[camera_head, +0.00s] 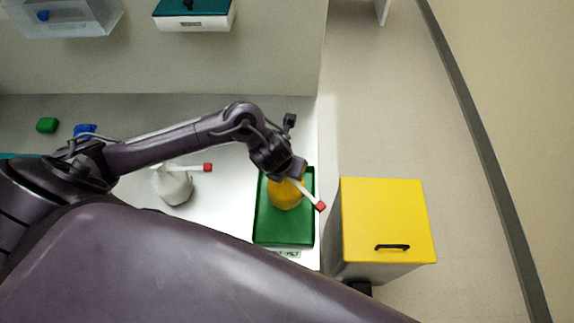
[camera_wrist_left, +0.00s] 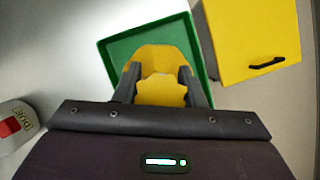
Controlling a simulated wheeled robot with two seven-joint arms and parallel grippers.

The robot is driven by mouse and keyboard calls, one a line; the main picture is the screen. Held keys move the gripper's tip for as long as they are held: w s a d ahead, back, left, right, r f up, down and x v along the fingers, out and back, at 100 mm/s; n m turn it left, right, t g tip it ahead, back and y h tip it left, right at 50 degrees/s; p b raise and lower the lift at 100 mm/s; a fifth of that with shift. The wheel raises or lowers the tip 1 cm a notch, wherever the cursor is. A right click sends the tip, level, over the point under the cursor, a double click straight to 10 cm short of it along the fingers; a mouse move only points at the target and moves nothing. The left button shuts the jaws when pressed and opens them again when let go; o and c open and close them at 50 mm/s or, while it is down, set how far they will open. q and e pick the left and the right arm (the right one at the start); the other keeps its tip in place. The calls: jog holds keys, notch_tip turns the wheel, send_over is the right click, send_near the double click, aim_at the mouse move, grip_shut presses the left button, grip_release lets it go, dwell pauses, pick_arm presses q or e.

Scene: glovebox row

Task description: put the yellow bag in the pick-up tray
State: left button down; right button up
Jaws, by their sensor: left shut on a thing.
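The yellow bag (camera_head: 284,194) is over the green pick-up tray (camera_head: 270,228) at the right end of the white counter. A white strip with a red tip extends from the bag past the tray's right rim. My left gripper (camera_wrist_left: 162,84) is shut on the yellow bag (camera_wrist_left: 163,60), with a dark finger on each side of it. The green tray (camera_wrist_left: 112,45) shows behind the bag in the left wrist view. I cannot tell whether the bag touches the tray floor. My right gripper is not in view.
A white bag (camera_head: 172,186) with a red-tipped strip stands left of the tray. A yellow-lidded bin (camera_head: 385,220) is close to the counter's right edge. Green (camera_head: 47,125) and blue (camera_head: 85,130) items lie at the far left. The floor beyond the bin is clear.

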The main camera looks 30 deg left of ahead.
aim_at(280, 189)
pick_arm(q)
jog(key=shift+f, duration=0.1)
jog(key=c, duration=0.9)
grip_release()
jog(key=shift+r, duration=0.3)
jog(key=p+v, duration=0.6)
jog(key=v, duration=0.5)
jog(key=shift+s+r, duration=0.2)
jog(key=shift+r, duration=0.15)
jog(key=shift+f, duration=0.1)
